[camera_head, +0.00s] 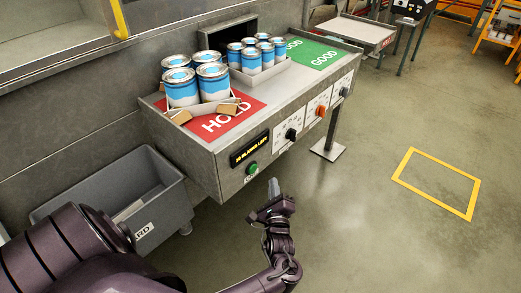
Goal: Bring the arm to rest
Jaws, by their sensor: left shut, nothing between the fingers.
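My left arm comes in from the lower left. Its gripper (273,188) is shut and empty. In the picture it shows just below the front panel of the metal workbench (215,150), near the green button (251,168). I cannot tell how far it is from the panel. My right gripper is out of view.
Blue-and-white cans (182,90) stand in a tray on the red HOLD area (222,125). Smaller cans (250,62) stand beside the green GOOD area (318,52). A grey bin (95,190) is at left. The floor at right is clear around a yellow outline (436,182).

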